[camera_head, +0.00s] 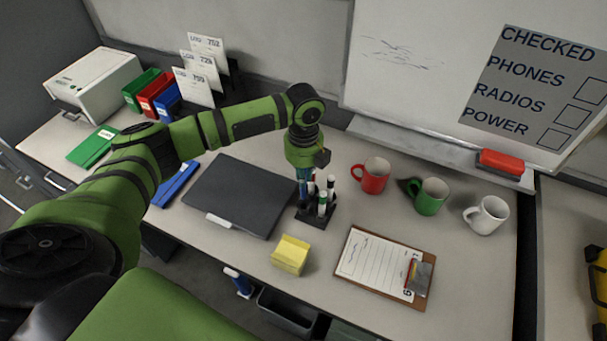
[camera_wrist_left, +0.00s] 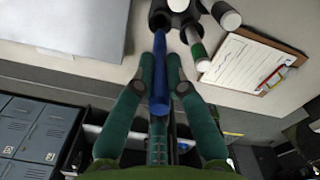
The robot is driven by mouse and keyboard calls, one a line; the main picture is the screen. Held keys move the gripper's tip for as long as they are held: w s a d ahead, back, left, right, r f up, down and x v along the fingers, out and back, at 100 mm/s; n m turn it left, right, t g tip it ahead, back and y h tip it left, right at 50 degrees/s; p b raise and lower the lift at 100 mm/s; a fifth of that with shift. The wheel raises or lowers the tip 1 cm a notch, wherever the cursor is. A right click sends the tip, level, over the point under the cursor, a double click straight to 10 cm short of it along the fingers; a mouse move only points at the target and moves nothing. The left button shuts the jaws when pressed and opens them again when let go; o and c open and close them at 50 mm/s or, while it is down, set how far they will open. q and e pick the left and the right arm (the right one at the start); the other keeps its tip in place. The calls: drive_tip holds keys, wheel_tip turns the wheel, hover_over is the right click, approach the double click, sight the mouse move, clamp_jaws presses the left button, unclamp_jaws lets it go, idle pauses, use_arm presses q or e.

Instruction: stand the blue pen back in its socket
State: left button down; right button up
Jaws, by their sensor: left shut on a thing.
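My left gripper (camera_head: 303,178) points down over the dark pen holder (camera_head: 316,218) at the middle of the table, and its fingers are shut on the blue pen. In the left wrist view, the blue pen (camera_wrist_left: 159,75) runs between the two green fingertips (camera_wrist_left: 160,70), and its far end meets a dark round socket (camera_wrist_left: 158,14). I cannot tell how deep the end sits. A white pen with a green band (camera_head: 322,203) and other pens stand in the holder beside the gripper. My right gripper is not in view.
A closed dark laptop (camera_head: 240,195) lies left of the holder. A yellow note block (camera_head: 291,255) and a clipboard (camera_head: 375,262) lie in front. Red (camera_head: 374,179), green (camera_head: 429,197) and white (camera_head: 489,215) mugs stand to the right. The whiteboard (camera_head: 420,60) rises behind.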

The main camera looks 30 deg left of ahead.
sight(303, 196)
use_arm(q)
drive_tip(key=shift+f+p, duration=0.25)
drive_tip(key=shift+p, duration=0.4)
idle(0.8)
drive_tip(key=shift+f, duration=0.2)
drive_tip(key=shift+f+b, duration=0.45)
drive_tip(key=shift+f, duration=0.3)
drive_tip(key=shift+f, duration=0.45)
idle(0.3)
drive_tip(key=shift+f+b, duration=0.3)
drive_tip(key=shift+f, duration=0.1)
drive_tip(key=shift+f, duration=0.35)
drive_tip(key=shift+f+b, duration=0.35)
drive_tip(key=shift+f, duration=0.15)
drive_tip(key=shift+f, duration=0.1)
